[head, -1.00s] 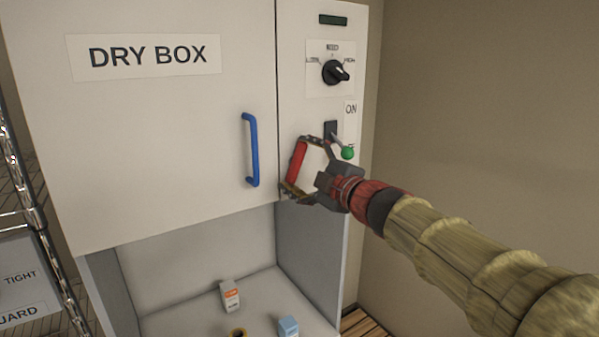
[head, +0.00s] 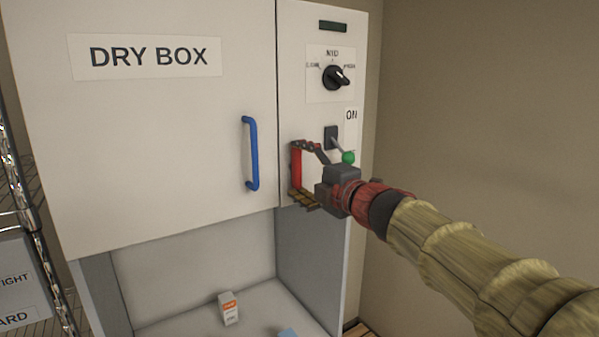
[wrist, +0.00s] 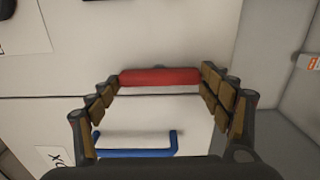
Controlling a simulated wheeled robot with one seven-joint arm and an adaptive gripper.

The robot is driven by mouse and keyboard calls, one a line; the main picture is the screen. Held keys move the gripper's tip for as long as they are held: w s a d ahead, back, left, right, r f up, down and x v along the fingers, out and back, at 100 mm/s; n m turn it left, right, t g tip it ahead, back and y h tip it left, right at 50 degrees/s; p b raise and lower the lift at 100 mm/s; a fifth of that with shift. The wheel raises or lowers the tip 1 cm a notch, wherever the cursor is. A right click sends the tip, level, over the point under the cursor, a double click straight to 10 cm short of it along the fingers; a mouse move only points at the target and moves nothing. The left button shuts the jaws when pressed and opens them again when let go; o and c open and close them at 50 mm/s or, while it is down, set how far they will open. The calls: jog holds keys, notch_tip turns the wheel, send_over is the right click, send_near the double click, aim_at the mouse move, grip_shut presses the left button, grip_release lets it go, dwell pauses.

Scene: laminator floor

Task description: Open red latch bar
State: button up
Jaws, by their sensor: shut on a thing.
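The red latch bar (head: 296,168) is on the narrow control panel (head: 318,110), just right of the seam with the door. It stands upright in the head view. In the wrist view the red bar (wrist: 160,77) lies across the picture between my fingers. My gripper (head: 303,172) is shut on the bar, with one finger at its upper end and the other at its lower end. In the wrist view my gripper (wrist: 160,88) has its finger pads at both ends of the bar.
The DRY BOX door (head: 170,150) has a blue handle (head: 251,153) left of the bar. A black knob (head: 336,77) and a green-tipped switch lever (head: 348,157) are on the panel. A small white and orange box (head: 229,308) stands in the open bay below. A wire shelf (head: 25,205) is at far left.

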jog(key=o, duration=1.2)
jog(key=shift+c, duration=0.2)
jog(key=v, duration=1.2)
